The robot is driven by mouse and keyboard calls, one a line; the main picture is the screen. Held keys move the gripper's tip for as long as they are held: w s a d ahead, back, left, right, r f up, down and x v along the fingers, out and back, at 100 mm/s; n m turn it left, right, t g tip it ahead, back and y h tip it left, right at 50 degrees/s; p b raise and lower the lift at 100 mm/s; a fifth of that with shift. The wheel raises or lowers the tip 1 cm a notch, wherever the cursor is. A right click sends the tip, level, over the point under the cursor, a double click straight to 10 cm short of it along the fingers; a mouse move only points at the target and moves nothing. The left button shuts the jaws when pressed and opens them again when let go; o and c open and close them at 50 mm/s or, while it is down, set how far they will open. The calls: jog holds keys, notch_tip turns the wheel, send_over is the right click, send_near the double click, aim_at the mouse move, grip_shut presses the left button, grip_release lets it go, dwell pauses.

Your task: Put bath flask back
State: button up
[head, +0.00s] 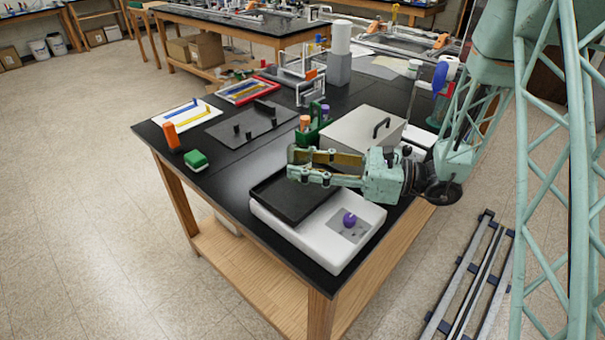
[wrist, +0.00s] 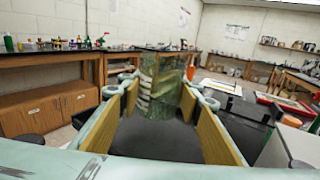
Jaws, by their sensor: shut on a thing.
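My gripper (head: 296,164) reaches left over the bench, level, above the black tray area. In the wrist view its yellow-padded fingers (wrist: 165,90) stand apart on either side of a clear, greenish, refracting glass body (wrist: 163,84), which looks like the flask. The flask is hard to make out in the head view. A white bath unit (head: 310,252) sits at the bench's near corner. It has a grey panel with a purple knob-like thing (head: 349,219) on it. A black tray (head: 288,199) lies at its back left. I cannot tell what is inside the glass.
A grey lidded box (head: 352,137) with a handle stands behind my gripper. A green rack (head: 314,133) with bottles is just beyond the fingertips. A green block (head: 195,160) and an orange-topped thing (head: 171,136) stand at the left edge. Bare black benchtop lies between.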

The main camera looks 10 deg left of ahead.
jog(key=shift+f+b, duration=0.45)
jog(key=shift+f, duration=1.15)
jog(key=shift+f, duration=0.1)
jog(key=o, duration=0.8)
jog(key=shift+o, duration=0.2)
jog(key=shift+d, duration=0.1)
jog(key=shift+w+d+p, duration=0.2)
jog(key=shift+d+p, duration=0.7)
jog(key=shift+d, duration=5)
jog(key=shift+s+r, duration=0.1)
jog(key=shift+r, duration=0.15)
